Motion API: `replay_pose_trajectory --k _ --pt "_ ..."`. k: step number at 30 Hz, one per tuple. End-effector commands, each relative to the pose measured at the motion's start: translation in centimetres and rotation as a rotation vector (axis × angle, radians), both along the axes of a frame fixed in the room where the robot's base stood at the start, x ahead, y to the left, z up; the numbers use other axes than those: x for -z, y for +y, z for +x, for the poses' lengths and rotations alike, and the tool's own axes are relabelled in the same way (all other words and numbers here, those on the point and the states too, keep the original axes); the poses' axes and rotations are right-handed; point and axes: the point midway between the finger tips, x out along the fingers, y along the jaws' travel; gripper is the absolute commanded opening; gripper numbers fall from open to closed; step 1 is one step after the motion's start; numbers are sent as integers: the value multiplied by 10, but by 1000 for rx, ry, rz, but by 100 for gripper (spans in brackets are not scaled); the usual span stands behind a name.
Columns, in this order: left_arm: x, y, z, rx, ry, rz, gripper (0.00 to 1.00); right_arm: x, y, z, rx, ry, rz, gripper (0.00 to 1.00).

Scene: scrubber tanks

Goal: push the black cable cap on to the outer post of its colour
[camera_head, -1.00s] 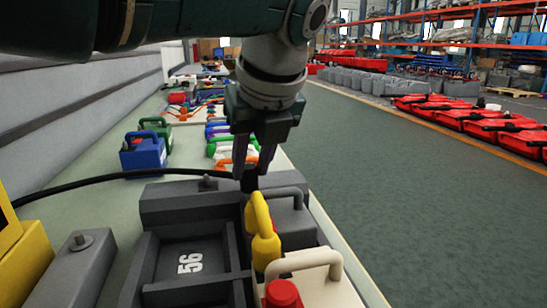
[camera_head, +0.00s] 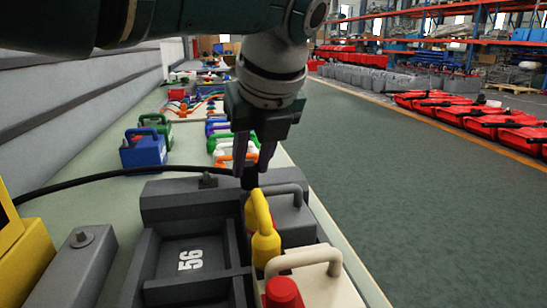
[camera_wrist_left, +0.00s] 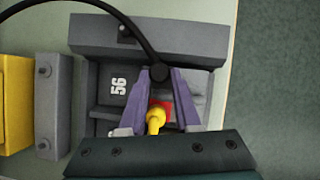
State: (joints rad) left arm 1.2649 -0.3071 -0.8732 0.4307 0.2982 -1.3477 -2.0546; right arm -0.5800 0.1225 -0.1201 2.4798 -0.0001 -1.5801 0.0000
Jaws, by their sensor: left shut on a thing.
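My left gripper (camera_head: 253,172) points down, shut on the black cable cap (camera_head: 250,181) at the end of a black cable (camera_head: 100,175). The cap also shows between the fingertips in the left wrist view (camera_wrist_left: 159,72). It is over the grey tank marked 56 (camera_head: 205,205), just behind a yellow handled piece (camera_head: 264,245). A small dark post (camera_head: 208,181) stands on the tank's back block, left of the cap, and shows in the left wrist view (camera_wrist_left: 125,32). Whatever is directly under the cap is hidden. My right gripper is not in view.
A grey block with a post (camera_head: 82,240) and a yellow block (camera_head: 22,265) stand left. A red cap (camera_head: 283,292) and cream handle (camera_head: 305,260) are in front. A blue container (camera_head: 143,152) is behind. Open floor lies right.

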Motion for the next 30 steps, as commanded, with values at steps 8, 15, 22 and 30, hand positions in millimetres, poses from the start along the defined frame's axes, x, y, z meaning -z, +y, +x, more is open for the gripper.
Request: replay_pose_trajectory --k 8,15,22,30 --pt "3 0 0 0 0 0 0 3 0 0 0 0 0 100" --pt "10 0 0 0 0 0 0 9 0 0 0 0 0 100" --pt "17 0 0 0 0 0 0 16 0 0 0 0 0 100" --pt "20 0 0 0 1 0 45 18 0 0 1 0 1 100"
